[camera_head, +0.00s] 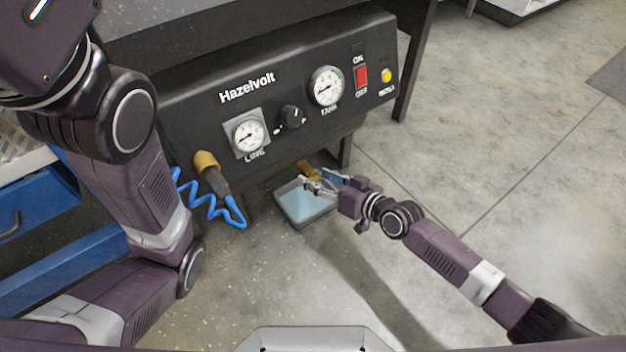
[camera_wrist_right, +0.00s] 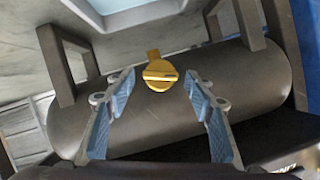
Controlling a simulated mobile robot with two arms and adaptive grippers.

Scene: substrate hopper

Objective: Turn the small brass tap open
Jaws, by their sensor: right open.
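The small brass tap (camera_wrist_right: 160,74) is on the underside of a dark cylindrical tank (camera_wrist_right: 75,122), with its slotted round face toward the right wrist camera. In the head view the brass tap (camera_head: 308,170) sits below the front panel, partly covered by my right gripper (camera_head: 322,183). My right gripper is open. In the right wrist view its two blue-padded fingers (camera_wrist_right: 160,92) stand apart on either side of the tap's line, with nothing between them. I cannot tell how far the tips are from the tap. My left gripper is out of view.
A grey tray with a pale blue inside (camera_head: 290,190) stands on the floor under the tap. The black Hazelvolt panel (camera_head: 190,105) with gauges hangs above. A brass-ended fitting (camera_head: 205,163) with a coiled blue hose (camera_head: 205,207) is at left. The floor at right is clear.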

